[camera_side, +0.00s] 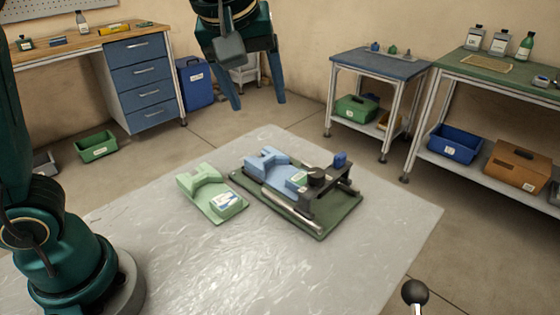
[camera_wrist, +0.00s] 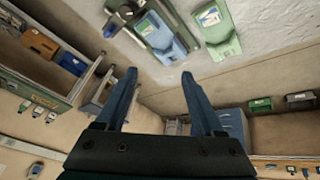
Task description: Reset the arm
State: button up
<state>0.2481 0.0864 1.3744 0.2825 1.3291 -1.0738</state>
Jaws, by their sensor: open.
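My gripper (camera_side: 252,98) hangs high at the top of the side view, above and behind the far edge of the grey work table (camera_side: 400,220). Its two blue fingers are spread, and nothing is between them. The wrist view also shows my gripper (camera_wrist: 158,75) open and empty, with the table's edge past the fingertips. On the table, a dark green base plate (camera_side: 345,203) carries a light blue block (camera_side: 268,165) and a black fixture (camera_side: 318,190). A pale green holder (camera_side: 208,190) lies to its left. Both are apart from my gripper.
A wooden bench with blue drawers (camera_side: 143,75) stands at the back left. A small blue-topped table (camera_side: 380,64) and a green-topped bench (camera_side: 490,75) stand at the right. A black ball knob (camera_side: 414,292) rises at the front right. The table's front is clear.

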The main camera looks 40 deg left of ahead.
jog(key=s+f+m+h, duration=0.1)
jog(key=s+f+m, duration=0.3)
jog(key=s, duration=0.3)
jog(key=s+a+f+m+h, duration=0.1)
jog(key=s+f+m, duration=0.3)
jog(key=s, duration=0.3)
jog(key=shift+s+a+f+m+t, duration=0.2)
jog(key=shift+a+m+t, duration=0.15)
jog(key=shift+m, duration=0.25)
